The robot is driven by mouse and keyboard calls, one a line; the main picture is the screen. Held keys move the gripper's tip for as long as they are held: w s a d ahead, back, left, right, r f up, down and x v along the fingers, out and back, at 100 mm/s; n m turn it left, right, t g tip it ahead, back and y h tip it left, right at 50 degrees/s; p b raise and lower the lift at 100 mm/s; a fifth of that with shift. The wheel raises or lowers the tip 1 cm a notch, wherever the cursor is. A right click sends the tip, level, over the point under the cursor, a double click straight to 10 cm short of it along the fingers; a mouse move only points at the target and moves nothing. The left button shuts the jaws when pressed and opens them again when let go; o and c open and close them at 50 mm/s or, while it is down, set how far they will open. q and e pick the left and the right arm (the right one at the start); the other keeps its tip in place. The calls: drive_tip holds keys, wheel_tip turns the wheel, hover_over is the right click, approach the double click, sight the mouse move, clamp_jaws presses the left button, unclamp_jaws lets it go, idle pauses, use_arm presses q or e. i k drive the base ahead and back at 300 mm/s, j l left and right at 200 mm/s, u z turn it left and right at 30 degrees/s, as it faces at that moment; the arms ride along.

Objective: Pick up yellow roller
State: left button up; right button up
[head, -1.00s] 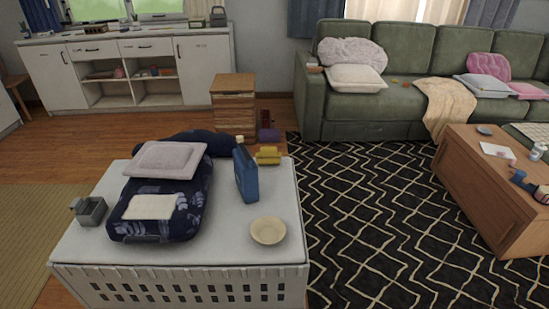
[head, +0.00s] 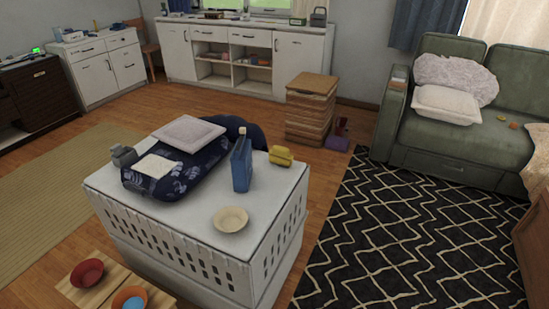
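A small yellow object (head: 281,156), which looks like the yellow roller, sits on the far right corner of a white slatted crate-like table (head: 187,220) in the head view. It is just right of a blue upright bottle-like container (head: 242,164). Its exact shape is too small to make out. Neither of my grippers shows in the view.
The white top also holds a dark patterned cushion (head: 190,178), a cream bowl (head: 230,219) and a grey item (head: 123,155). Bowls (head: 87,272) stand on a wooden surface at front left. A wooden drawer unit (head: 311,110) stands behind. The black patterned rug (head: 400,240) at right is clear.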

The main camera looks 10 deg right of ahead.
sight(279, 156)
drive_tip(key=i+l+u, duration=0.15)
drive_tip(key=l+u, duration=0.25)
drive_tip(key=l, duration=0.45)
drive_tip(key=l+u, duration=0.45)
drive_tip(key=l, duration=0.35)
